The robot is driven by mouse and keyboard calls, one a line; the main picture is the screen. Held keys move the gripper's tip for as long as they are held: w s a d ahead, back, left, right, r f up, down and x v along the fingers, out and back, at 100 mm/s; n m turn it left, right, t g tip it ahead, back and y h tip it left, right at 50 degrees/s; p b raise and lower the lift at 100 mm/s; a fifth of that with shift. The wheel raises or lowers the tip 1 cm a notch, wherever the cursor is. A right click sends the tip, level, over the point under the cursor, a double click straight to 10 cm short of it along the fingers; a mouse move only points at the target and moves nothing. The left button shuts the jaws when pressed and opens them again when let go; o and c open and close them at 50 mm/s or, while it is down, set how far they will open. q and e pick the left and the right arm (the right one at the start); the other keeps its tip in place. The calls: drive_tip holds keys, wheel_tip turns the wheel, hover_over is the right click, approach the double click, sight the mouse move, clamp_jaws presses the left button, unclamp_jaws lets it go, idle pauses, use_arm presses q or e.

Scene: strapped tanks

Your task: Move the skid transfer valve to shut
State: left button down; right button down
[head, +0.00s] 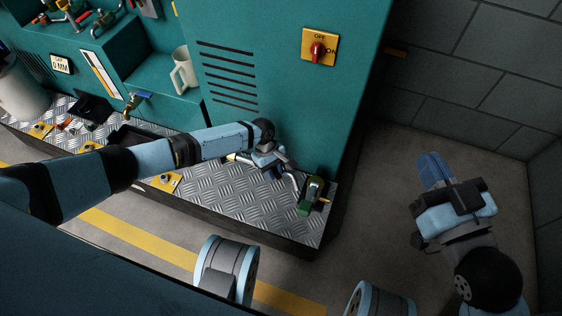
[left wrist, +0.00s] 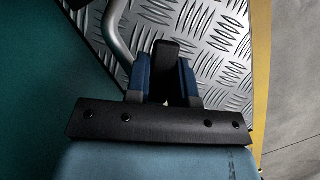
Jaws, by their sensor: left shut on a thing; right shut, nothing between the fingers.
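My left gripper (head: 273,170) reaches down over the tread-plate skid deck (head: 230,188) and mostly hides what it holds. In the left wrist view its two blue fingers (left wrist: 166,80) are shut on a black handle (left wrist: 166,52), which I take to be the lever of the skid transfer valve. A silver pipe (left wrist: 115,35) bends past beside the fingers. The valve body is hidden, so I cannot tell its setting. My right gripper (head: 433,168) is shut and empty, over the floor at the right.
A green pump-like unit (head: 312,190) stands at the deck's right end. A teal cabinet (head: 290,80) with a red OFF/ON switch (head: 318,50) rises behind. A beige mug (head: 184,70) stands on a shelf. Floor (head: 380,220) right of the skid is clear.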

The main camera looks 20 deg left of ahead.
use_arm(q)
drive_tip(key=shift+s+a+m, duration=0.25)
drive_tip(key=shift+m, duration=0.25)
drive_tip(key=shift+s+a+m+g+y+p, duration=0.3)
drive_tip(key=shift+a+m, duration=0.1)
drive_tip(key=shift+m, duration=0.5)
drive_tip(key=shift+s+a+m+g+y+p, duration=0.25)
drive_tip(key=shift+s+a+m+y, duration=0.1)
drive_tip(key=shift+m, duration=0.55)
drive_tip(key=a+m, duration=0.1)
drive_tip(key=m+y+p, duration=0.1)
drive_tip(key=m, duration=0.1)
drive_tip(key=shift+s+a+m+g, duration=0.25)
drive_tip(key=shift+s+a+m, duration=0.05)
drive_tip(key=shift+a, duration=0.05)
